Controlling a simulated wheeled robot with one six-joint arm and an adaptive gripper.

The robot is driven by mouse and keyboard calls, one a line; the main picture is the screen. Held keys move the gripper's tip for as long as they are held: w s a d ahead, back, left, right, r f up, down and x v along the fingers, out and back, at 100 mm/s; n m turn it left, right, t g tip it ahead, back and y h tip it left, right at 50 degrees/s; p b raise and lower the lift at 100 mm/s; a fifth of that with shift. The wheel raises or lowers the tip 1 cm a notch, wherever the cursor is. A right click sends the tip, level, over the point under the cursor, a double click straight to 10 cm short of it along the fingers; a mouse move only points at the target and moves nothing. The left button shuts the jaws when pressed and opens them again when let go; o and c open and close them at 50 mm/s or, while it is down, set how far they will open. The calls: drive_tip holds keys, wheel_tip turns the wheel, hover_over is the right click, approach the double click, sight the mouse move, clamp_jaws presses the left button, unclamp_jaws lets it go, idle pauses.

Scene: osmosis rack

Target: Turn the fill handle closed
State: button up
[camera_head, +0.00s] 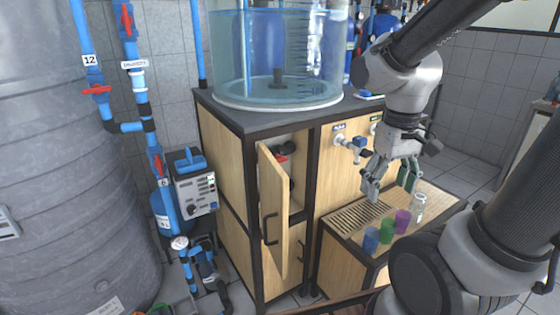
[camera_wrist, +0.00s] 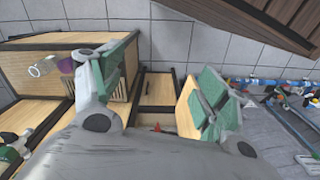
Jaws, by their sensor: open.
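I cannot tell which is the fill handle. My gripper (camera_head: 390,180) is open and empty, in front of the panel, right of and below the tap, apart from it.
A cabinet door (camera_head: 272,210) stands open at the left. A clear water tank (camera_head: 280,60) stands on top. Blue pipes with red valves run at far left.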

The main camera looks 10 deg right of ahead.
drive_tip(key=w+a+f+n+t, duration=0.1)
drive_tip(key=w+a+f, duration=0.1)
drive_tip(key=w+f, duration=0.75)
drive_tip(key=w+a+f+n+t, duration=0.15)
drive_tip(key=w+f, duration=0.45)
drive_tip(key=f, duration=0.7)
drive_tip(key=t+y, duration=0.6)
drive_tip(key=t, duration=0.9)
approach(281, 161)
drive_tip(key=x, duration=0.4)
drive_tip(key=shift+n, duration=0.25)
drive_tip(key=x, duration=0.7)
drive_tip(key=shift+w, duration=0.15)
drive_tip(key=shift+c, duration=0.2)
drive_tip(key=c, duration=1)
